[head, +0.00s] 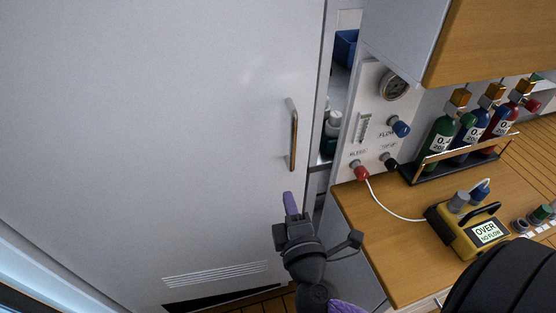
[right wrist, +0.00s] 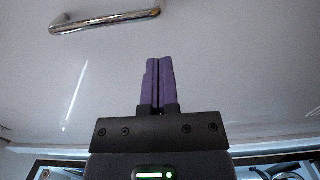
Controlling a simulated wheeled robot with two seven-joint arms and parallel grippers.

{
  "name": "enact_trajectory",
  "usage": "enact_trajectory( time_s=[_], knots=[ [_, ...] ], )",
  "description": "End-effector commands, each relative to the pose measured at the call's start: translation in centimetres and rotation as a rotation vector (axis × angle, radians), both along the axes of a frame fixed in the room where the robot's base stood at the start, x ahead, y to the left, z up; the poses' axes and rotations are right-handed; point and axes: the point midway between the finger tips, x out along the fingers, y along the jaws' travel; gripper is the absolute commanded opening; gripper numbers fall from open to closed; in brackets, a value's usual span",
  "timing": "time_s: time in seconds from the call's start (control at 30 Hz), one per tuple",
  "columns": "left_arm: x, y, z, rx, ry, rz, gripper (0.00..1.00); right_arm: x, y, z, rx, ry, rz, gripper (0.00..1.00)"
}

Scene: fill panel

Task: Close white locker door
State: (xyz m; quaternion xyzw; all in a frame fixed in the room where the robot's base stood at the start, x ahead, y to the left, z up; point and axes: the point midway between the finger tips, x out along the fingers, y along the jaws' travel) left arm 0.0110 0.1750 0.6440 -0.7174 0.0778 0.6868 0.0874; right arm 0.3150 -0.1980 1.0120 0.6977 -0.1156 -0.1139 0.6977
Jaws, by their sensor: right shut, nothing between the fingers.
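The white locker door (head: 190,130) fills the left half of the head view and stands slightly ajar. A dark gap at its right edge shows shelves inside the locker. A vertical metal handle (head: 293,134) is near that edge. My right gripper (head: 290,203) is shut and empty, in front of the door below the handle. In the right wrist view its purple fingers (right wrist: 158,82) are together and point at the door's white face (right wrist: 230,70), with the handle (right wrist: 104,20) ahead and to the left. I cannot tell whether the fingertips touch the door. My left gripper is not seen.
Right of the locker is a panel (head: 374,110) with a gauge and coloured knobs. A wooden counter (head: 388,235) holds a yellow meter (head: 466,230) and a rack of bottles (head: 440,140). A blue bin (head: 346,48) shows inside the locker. A wooden cabinet (head: 490,40) hangs above.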

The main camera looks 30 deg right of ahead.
Motion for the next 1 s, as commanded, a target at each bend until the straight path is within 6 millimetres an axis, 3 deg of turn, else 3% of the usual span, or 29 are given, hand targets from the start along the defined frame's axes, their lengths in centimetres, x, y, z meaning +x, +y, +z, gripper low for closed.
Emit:
enact_trajectory(
  time_s=[0.2, 0.4, 0.6, 1.0],
  knots=[
    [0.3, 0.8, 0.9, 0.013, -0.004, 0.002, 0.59, 4.6, -1.6, 0.2, -0.002, -0.003, -0.001, 0.00],
    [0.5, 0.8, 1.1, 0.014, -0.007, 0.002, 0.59, 7.8, -2.7, 0.1, 0.000, 0.000, -0.001, 0.00],
    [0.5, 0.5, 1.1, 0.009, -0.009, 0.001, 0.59, 8.9, -3.0, 0.0, 0.001, 0.001, 0.001, 0.00],
    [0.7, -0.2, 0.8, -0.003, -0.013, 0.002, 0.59, 9.5, -3.5, -0.1, -0.002, 0.002, 0.008, 0.00]
  ],
)
